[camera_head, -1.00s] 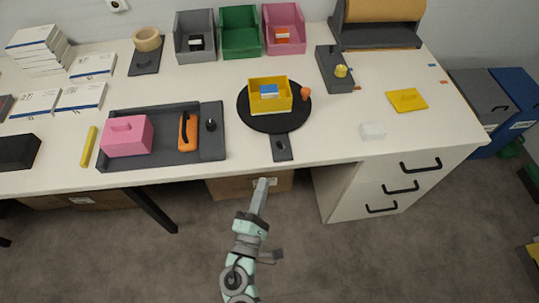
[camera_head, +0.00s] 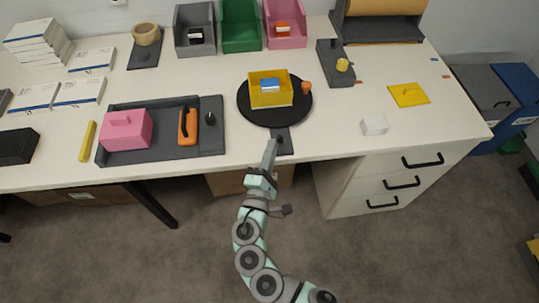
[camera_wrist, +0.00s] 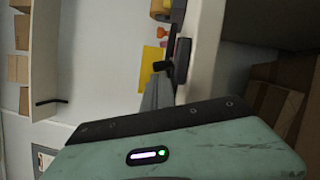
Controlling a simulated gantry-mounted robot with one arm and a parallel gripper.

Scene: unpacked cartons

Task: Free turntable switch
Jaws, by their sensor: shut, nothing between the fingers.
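The turntable (camera_head: 270,116) is a black disc near the table's front edge. A yellow bin (camera_head: 268,100) with a blue and white block (camera_head: 270,84) inside stands on it, and an orange knob (camera_head: 306,86) sits at its right rim. A dark grey tab (camera_head: 284,147) with a small switch runs forward from the disc. My gripper (camera_head: 271,144) is shut and empty at the tab's left side, partly covering it; I cannot tell whether it touches. In the wrist view, the closed fingers (camera_wrist: 156,92) point at a small black part (camera_wrist: 162,66) beside a dark block (camera_wrist: 182,60).
A white block (camera_head: 374,126) and yellow plate (camera_head: 408,95) lie to the right. The table's front edge is just below the tab.

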